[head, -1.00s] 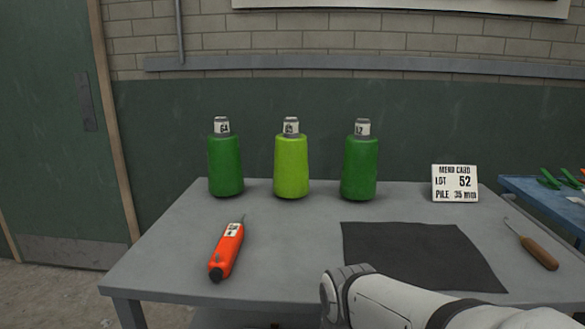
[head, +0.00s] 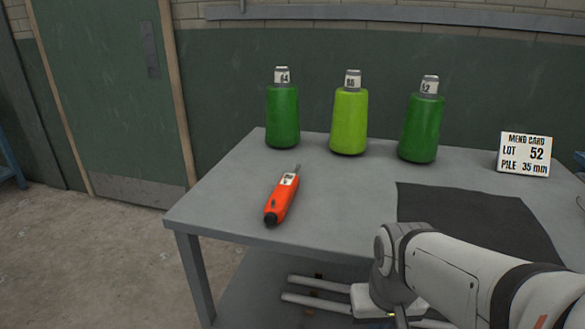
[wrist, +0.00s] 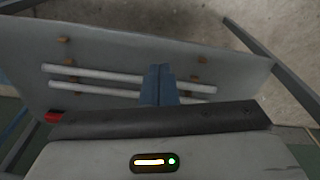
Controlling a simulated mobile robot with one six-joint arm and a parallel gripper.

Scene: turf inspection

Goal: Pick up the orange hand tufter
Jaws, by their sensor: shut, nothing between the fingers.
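The orange hand tufter (head: 282,199) lies on the left part of the grey table, its thin metal tip pointing to the back and its dark end towards the front edge. It has a white label near the tip. My gripper shows in the wrist view (wrist: 158,84), its blue fingers shut together with nothing between them. It hangs low in front of the table, over a shelf with white rods. The tufter is not recognisable in the wrist view, and in the head view my fingers are hidden behind or below my arm.
Two dark green cones (head: 283,117) (head: 421,128) and a lime green cone (head: 349,121) stand at the table's back. A dark mat (head: 470,215) and a mend card (head: 524,154) are at the right. White rods (wrist: 90,76) lie on the lower shelf. The tabletop around the tufter is clear.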

